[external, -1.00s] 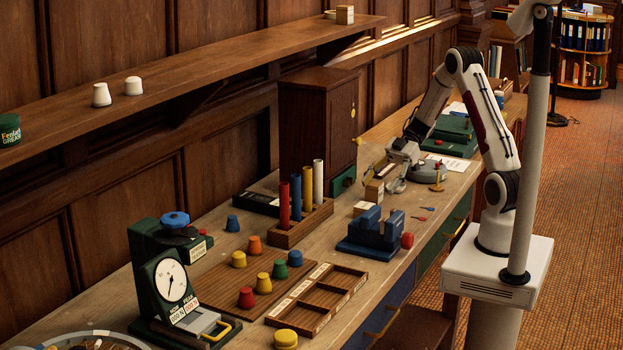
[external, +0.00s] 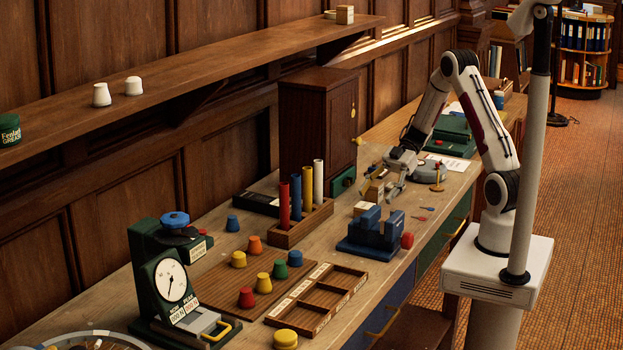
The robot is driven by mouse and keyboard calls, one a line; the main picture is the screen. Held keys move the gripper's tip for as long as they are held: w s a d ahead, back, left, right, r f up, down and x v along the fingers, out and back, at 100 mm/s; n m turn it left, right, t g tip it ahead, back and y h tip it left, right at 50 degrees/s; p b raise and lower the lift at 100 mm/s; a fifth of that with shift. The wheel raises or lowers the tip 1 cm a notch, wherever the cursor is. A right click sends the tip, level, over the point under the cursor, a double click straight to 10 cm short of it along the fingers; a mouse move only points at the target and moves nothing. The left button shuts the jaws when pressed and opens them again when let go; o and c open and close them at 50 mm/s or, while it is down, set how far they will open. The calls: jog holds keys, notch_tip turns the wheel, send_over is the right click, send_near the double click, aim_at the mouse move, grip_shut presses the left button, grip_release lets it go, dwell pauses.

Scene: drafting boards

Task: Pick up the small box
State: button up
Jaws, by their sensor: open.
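A small tan box (external: 373,194) stands on the workbench, with a lower pale box (external: 362,209) just in front of it. I cannot tell from the picture which of them is the small box of the task. My gripper (external: 383,185) is open, low over the bench at the tan box. One finger shows on the box's right side; the other is hard to make out. I cannot tell whether the fingers touch the box. Another small box (external: 345,14) sits on the wall shelf, far from my gripper.
A blue vise (external: 374,235) stands in front of the boxes. A rack (external: 300,224) with coloured tubes is to the left, and a dark wooden cabinet (external: 303,130) behind it. A grey round base (external: 429,173) lies to the right. Small screwdriver-like tools lie near the bench edge.

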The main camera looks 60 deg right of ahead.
aim_at(365, 205)
jog(key=shift+a, duration=0.1)
jog(key=shift+r+x, duration=0.15)
jog(key=shift+x, duration=0.8)
jog(key=shift+r+x, duration=0.2)
jog(key=shift+x, duration=1.55)
jog(key=shift+w, duration=0.2)
jog(key=c, duration=1.4)
jog(key=shift+c, duration=0.3)
jog(key=shift+r, duration=0.15)
notch_tip(365, 205, up, 10)
